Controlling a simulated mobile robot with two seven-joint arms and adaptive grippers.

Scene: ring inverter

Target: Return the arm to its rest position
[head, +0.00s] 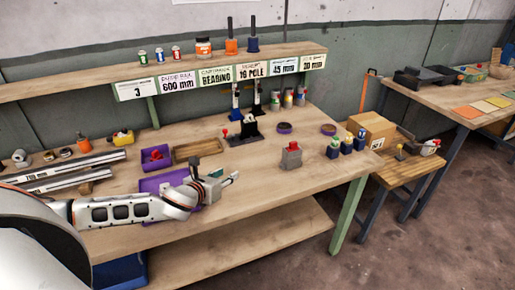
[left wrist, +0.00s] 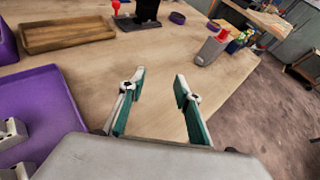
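My left gripper (head: 226,178) is over the front middle of the workbench (head: 265,185) in the head view, its arm coming in from the left. In the left wrist view its two green-padded fingers (left wrist: 160,100) are spread apart, with only bare wood between them. The gripper is open and empty. It is beside a purple tray (head: 165,182), which also shows at the left of the left wrist view (left wrist: 50,120). My right gripper does not show in either view.
A grey block with a red top (head: 292,156) stands right of the gripper. Behind are a wooden tray (head: 197,148), a black fixture (head: 246,130) and purple rings (head: 284,128). Metal rails (head: 70,172) lie at left. A shelf (head: 190,70) spans the back. The front right bench is clear.

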